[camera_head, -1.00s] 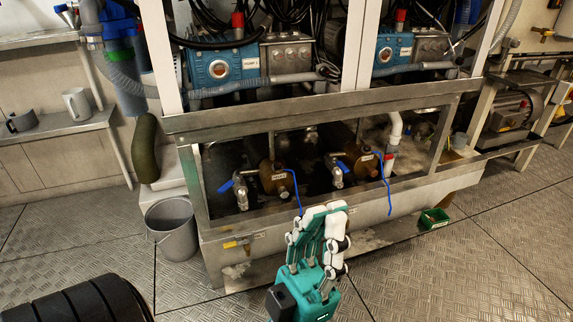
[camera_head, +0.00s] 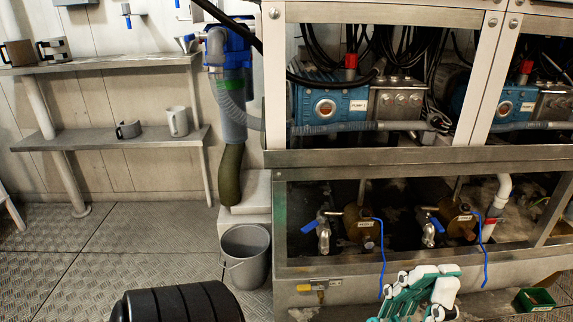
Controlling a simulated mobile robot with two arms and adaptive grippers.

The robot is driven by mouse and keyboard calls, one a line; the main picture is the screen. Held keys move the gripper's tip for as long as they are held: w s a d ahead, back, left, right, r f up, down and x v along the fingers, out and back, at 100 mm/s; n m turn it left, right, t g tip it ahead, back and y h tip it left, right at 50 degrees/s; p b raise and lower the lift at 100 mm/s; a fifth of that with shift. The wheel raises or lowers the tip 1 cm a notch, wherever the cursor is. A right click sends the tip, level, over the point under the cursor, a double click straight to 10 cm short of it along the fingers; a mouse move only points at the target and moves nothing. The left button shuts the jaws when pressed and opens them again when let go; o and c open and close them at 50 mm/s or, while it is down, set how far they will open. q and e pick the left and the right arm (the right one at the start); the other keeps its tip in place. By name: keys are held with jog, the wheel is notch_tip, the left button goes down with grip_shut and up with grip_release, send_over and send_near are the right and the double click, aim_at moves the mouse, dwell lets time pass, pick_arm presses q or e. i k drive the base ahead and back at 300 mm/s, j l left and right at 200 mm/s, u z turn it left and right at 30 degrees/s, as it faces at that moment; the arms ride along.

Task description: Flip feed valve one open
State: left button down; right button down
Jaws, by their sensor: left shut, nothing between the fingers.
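Two metal valves with blue lever handles sit in the open lower bay of the machine frame: a left valve (camera_head: 323,236) and a right valve (camera_head: 429,233). Their levers stick out at an angle. Beside each is a brown, round fitting with a small white tag: the left fitting (camera_head: 362,229) and the right fitting (camera_head: 459,222). The tags are too small to read, so I cannot tell which valve is feed valve one. My left gripper (camera_head: 425,273), teal and white, is shut and empty at the bottom, in front of the frame's lower beam and apart from both valves.
Blue strips hang from both fittings over the frame edge (camera_head: 340,271). A grey bucket (camera_head: 246,270) stands left of the frame, with a black ribbed drum (camera_head: 175,303) in front of it. A green tray (camera_head: 535,299) lies at right. The floor at left is clear.

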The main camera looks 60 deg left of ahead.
aim_at(349, 198)
jog(key=k+j, duration=0.1)
jog(key=j, duration=1.55)
jog(key=k+j, duration=0.15)
jog(key=j, duration=0.65)
jog(key=k+j, duration=0.1)
jog(key=j, duration=1.55)
jog(key=k+j, duration=0.15)
jog(key=j, duration=0.65)
jog(key=i+l, duration=0.4)
